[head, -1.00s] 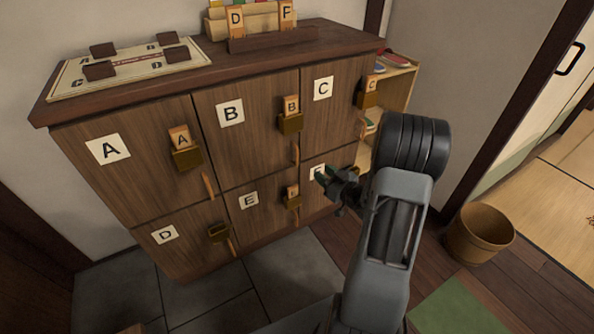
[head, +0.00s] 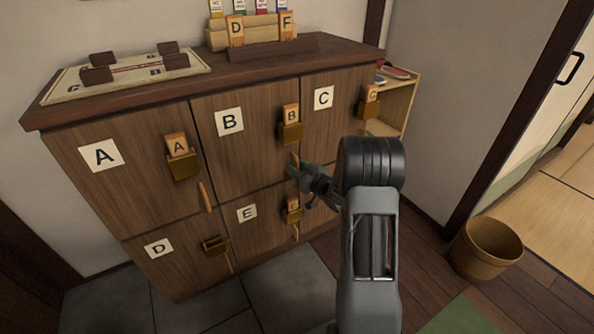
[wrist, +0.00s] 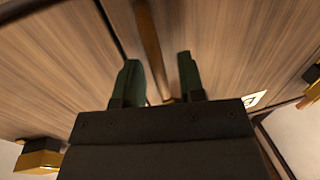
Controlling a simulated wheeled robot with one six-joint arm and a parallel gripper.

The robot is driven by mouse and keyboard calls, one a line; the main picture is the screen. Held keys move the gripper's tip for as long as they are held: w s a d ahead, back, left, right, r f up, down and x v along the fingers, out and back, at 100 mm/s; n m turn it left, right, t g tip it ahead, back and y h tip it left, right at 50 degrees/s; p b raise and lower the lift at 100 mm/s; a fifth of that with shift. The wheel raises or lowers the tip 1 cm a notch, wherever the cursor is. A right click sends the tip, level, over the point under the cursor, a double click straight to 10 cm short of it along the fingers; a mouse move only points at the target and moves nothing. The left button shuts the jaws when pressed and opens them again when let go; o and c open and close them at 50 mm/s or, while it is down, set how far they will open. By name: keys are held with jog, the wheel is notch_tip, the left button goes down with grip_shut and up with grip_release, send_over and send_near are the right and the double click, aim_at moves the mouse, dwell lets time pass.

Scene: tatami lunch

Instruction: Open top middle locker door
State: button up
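The wooden locker has a top middle door labelled B (head: 226,150), shut flush with its neighbours. Its upright wooden handle (head: 294,161) is near the door's right edge, below a brass holder (head: 290,132) with a B tag (head: 291,113). My gripper (head: 293,172) is at the handle's lower part in the head view. In the wrist view my gripper (wrist: 159,60) has its two green fingers spread apart. The handle (wrist: 149,45) shows between them, with a gap on either side. Whether a finger touches it cannot be told.
Door A (head: 130,170) is on the left and door C (head: 334,110) on the right, with D (head: 175,258) and E (head: 255,225) below; all look shut. A game board (head: 125,75) and tag rack (head: 262,43) stand on top. A wooden bucket (head: 486,248) stands at right.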

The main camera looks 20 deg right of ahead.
jog(key=shift+w+a, duration=0.1)
jog(key=shift+w, duration=0.2)
grip_shut()
dwell(0.5)
